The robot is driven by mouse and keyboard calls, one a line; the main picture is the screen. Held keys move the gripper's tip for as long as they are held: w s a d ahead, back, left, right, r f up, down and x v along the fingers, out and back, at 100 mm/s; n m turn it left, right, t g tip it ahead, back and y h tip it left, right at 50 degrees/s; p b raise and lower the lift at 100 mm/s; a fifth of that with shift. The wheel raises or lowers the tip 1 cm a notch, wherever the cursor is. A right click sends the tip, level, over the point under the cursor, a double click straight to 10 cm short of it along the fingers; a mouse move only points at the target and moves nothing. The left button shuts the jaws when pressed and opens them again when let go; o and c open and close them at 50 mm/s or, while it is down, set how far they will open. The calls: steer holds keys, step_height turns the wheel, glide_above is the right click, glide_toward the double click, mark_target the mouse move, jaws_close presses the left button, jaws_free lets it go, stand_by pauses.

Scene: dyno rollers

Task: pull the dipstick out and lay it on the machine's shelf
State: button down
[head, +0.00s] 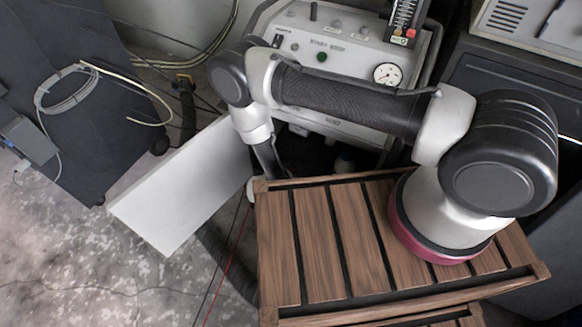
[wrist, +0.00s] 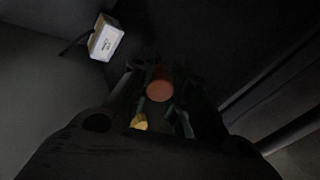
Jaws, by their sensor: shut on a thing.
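My gripper (wrist: 160,112) reaches down into the dark open bay of the machine (head: 350,58); its fingers are mostly hidden in the head view. In the wrist view the dark fingers are closed in on something. A small yellow piece (wrist: 139,122), seemingly the dipstick's handle, shows between them. A round red-brown cap (wrist: 159,90) shows just beyond; I cannot tell whether it touches the fingers. The dipstick's lower part is hidden, so I cannot tell how far it is in. The machine's shelf cannot be made out clearly.
A white panel (head: 185,190), like an open door, stands out left of the bay. A brown slatted top (head: 345,240) lies in front, under my arm. A white labelled box (wrist: 105,40) shows at upper left in the wrist view. Cables and a dark cabinet (head: 75,90) are left.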

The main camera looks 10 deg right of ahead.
steer(key=shift+f, duration=0.25)
steer(key=c, duration=1.3)
jaws_free()
steer(key=v, duration=0.7)
steer(key=shift+s+a+r, duration=0.1)
steer(key=shift+s+r, duration=0.05)
steer(key=shift+s, duration=0.05)
